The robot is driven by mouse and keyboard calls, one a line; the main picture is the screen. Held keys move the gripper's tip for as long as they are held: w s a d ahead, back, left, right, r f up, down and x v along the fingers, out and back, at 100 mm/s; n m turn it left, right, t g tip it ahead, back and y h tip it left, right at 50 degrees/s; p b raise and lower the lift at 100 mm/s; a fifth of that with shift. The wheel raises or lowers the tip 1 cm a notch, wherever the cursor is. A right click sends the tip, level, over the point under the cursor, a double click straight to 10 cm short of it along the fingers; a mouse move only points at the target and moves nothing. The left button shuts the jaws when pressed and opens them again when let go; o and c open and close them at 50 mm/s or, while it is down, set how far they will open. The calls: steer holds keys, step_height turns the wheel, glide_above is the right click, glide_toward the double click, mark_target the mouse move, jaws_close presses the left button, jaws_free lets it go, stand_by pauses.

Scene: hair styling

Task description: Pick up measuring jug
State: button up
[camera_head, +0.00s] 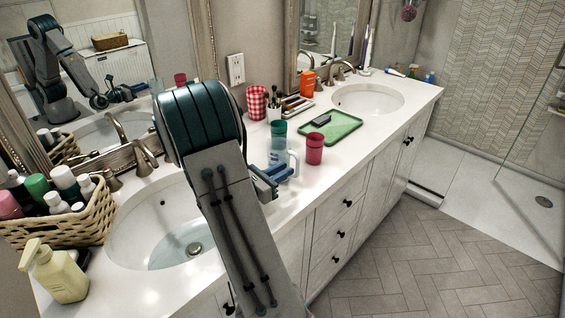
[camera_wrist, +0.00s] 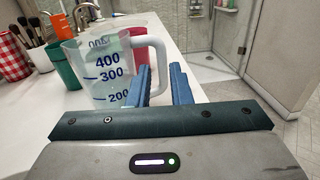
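The measuring jug (camera_wrist: 100,75) is clear plastic with blue 400, 300 and 200 marks and a pale handle (camera_wrist: 159,60). It stands upright on the white counter, partly hidden behind my gripper in the head view (camera_head: 291,160). In the wrist view the handle is on the jug's right side. My gripper (camera_wrist: 160,66) has its two blue fingers apart, with the lower part of the handle showing in the gap between them. I cannot tell whether either finger touches it. In the head view my gripper (camera_head: 271,179) is low over the counter beside the jug.
A teal cup (camera_head: 278,134) and a red cup (camera_head: 314,148) stand close to the jug. A green tray (camera_head: 345,127), a red checked cup (camera_head: 256,102) and a brush holder (camera_head: 274,109) are farther back. Sinks lie on both sides. The counter's front edge is near.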

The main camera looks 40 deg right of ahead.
mark_target(297, 175)
steer(key=shift+s+d+f+p, duration=0.15)
steer(key=shift+d+p, duration=0.15)
steer(key=shift+d, duration=1.2)
steer(key=shift+d+f+p, duration=0.1)
steer(key=shift+d+p, duration=0.15)
steer(key=shift+d, duration=1.2)
jaws_close()
